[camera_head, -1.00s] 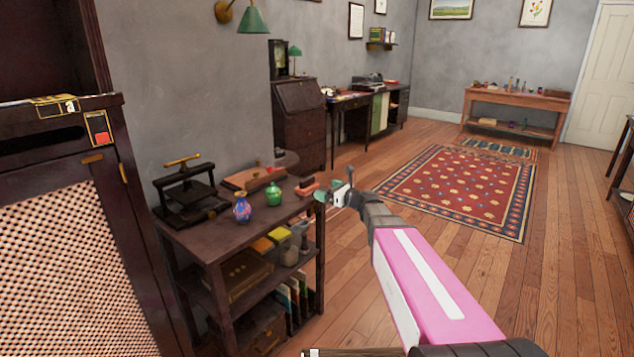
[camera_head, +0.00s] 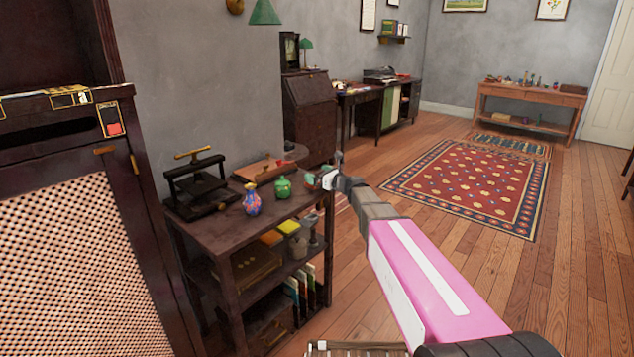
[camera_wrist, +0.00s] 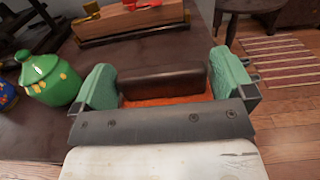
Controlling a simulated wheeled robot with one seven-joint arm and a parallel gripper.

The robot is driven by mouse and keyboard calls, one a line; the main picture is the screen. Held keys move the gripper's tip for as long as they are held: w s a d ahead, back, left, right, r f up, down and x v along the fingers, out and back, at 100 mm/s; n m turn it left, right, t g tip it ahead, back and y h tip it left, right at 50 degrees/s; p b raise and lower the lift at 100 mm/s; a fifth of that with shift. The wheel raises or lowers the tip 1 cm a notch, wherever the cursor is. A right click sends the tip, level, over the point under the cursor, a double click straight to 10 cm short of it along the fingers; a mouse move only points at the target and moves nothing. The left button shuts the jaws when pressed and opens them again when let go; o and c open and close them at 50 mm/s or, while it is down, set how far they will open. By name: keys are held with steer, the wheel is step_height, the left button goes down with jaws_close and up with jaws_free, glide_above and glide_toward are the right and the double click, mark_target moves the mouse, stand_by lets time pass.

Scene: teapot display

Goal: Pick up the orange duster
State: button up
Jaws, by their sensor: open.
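The orange duster (camera_wrist: 160,82) shows in the wrist view as a dark brown block above an orange lower part. It sits on the dark top of the shelf unit (camera_head: 223,234), near its right end. My gripper (camera_wrist: 165,88) is open, with one green finger pad to the left of the duster and one to the right. Its lower part is partly hidden behind the gripper's grey bar. In the head view my gripper (camera_head: 322,180) is at the right end of the shelf top and largely hides the duster.
A green lidded pot (camera_wrist: 50,82) stands just left of the left finger, with a blue patterned vase (camera_head: 252,201) beyond it. A wooden box (camera_wrist: 130,20) lies behind the duster. A black press (camera_head: 197,185) stands at the shelf's left end. Open wooden floor lies to the right.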

mark_target(316, 172)
steer(key=shift+w+a, duration=0.25)
steer(key=shift+a, duration=0.1)
steer(key=c, duration=0.6)
steer(key=shift+c, duration=0.2)
steer(key=shift+r, duration=0.45)
steer(key=r, duration=0.3)
steer(key=shift+s+a+r, duration=0.15)
steer(key=shift+s+r, duration=0.1)
steer(key=shift+r, duration=0.05)
steer(key=s+a+r, duration=0.6)
steer(key=a, duration=0.3)
steer(key=shift+s+r, duration=0.25)
steer(key=shift+s, duration=0.05)
